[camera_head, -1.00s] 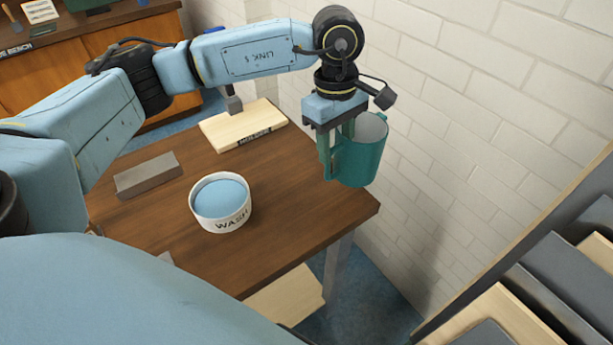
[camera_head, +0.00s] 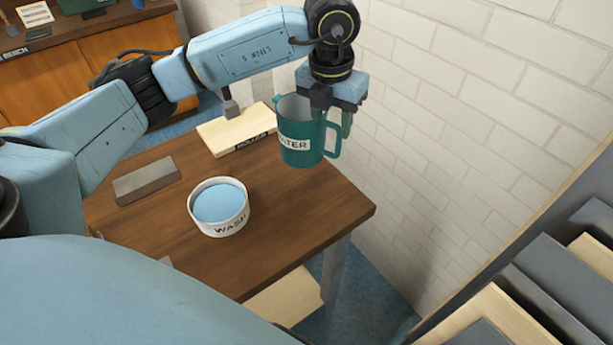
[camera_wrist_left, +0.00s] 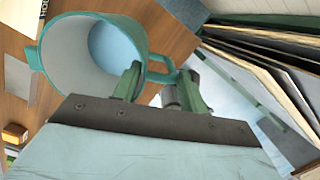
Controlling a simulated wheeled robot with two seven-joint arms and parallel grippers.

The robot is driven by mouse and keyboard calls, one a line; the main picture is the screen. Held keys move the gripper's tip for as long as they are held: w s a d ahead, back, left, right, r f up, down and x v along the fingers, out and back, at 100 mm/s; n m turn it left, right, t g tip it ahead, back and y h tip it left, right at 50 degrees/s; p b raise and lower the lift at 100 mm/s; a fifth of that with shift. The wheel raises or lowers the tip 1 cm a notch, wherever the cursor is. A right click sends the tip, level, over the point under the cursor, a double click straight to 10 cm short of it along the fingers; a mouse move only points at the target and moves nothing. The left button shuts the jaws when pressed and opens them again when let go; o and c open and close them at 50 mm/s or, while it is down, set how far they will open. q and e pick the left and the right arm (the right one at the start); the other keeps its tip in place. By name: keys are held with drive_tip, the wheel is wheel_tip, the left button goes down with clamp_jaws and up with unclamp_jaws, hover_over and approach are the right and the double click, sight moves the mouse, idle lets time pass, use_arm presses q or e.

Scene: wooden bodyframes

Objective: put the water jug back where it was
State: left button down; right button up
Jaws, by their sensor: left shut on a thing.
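The teal water jug (camera_head: 300,140) has a white label that reads as part of "WATER" and looks upright in the head view. My left gripper (camera_head: 340,122) is shut on the jug's handle, on the right side of the jug. The jug appears above the far right part of the brown table (camera_head: 290,222); I cannot tell whether its base touches the wood. In the left wrist view the jug (camera_wrist_left: 70,58) shows its open mouth and pale blue inside, with the gripper fingers (camera_wrist_left: 160,88) at the handle. My right gripper is not in view.
A white "WASH" tub (camera_head: 218,212) with blue content stands in front of the jug. A grey block (camera_head: 146,180) lies to the left. A brick wall (camera_head: 450,130) is at the right, with racked boards (camera_head: 560,285) lower right.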

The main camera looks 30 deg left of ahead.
sight(328, 154)
use_arm(q)
wheel_tip(328, 154, down, 10)
drive_tip(key=shift+r+p, duration=0.15)
drive_tip(key=shift+p, duration=0.15)
drive_tip(key=shift+f, duration=0.2)
drive_tip(key=c, duration=0.8)
unclamp_jaws()
drive_tip(key=shift+r, duration=0.15)
wheel_tip(328, 154, up, 12)
drive_tip(key=s, duration=0.1)
drive_tip(key=shift+s, duration=0.15)
